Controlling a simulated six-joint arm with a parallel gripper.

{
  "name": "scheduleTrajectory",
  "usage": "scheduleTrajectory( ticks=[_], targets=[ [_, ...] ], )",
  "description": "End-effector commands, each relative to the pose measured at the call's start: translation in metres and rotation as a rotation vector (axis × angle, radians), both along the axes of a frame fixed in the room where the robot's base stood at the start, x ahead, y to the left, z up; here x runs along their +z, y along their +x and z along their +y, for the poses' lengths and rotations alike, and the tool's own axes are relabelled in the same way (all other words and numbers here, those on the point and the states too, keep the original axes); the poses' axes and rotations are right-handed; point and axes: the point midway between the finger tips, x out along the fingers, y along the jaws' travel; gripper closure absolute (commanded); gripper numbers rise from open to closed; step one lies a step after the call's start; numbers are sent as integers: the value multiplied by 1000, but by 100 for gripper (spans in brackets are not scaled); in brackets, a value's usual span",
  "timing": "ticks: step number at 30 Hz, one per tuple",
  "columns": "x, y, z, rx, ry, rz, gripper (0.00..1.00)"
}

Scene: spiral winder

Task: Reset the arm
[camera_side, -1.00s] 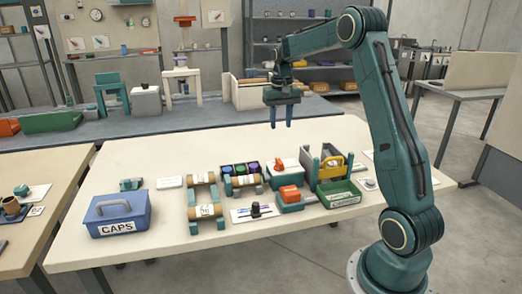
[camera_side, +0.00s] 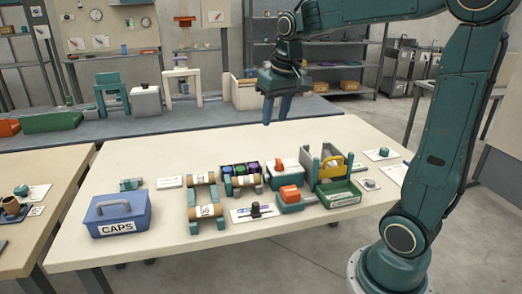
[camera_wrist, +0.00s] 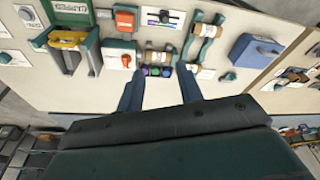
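My gripper (camera_side: 277,110) hangs in the air above the back part of the white table (camera_side: 150,165), fingers pointing down. In the wrist view my gripper (camera_wrist: 163,88) shows its two fingers apart with nothing between them. The table's items lie well below and apart from it. My arm is bent, with the elbow high at the upper right of the side view.
On the table stand a blue CAPS box (camera_side: 117,218), cardboard tubes on teal stands (camera_side: 206,211), a rack of coloured caps (camera_side: 240,169), an orange-topped device (camera_side: 291,194) and a green tray (camera_side: 340,193). The table's back strip is clear.

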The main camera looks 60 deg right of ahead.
Motion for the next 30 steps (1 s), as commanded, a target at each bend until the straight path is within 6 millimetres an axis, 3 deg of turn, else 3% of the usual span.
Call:
scheduleTrajectory(
  ticks=[6, 15, 24, 30],
  targets=[
    [8, -39, 43, 107, -25, -66, 64],
    [1, -93, 86, 247, -51, -154, 64],
    [-18, -140, 111, 366, -65, -231, 64],
    [-25, -153, 117, 401, -70, -255, 64]
  ],
)
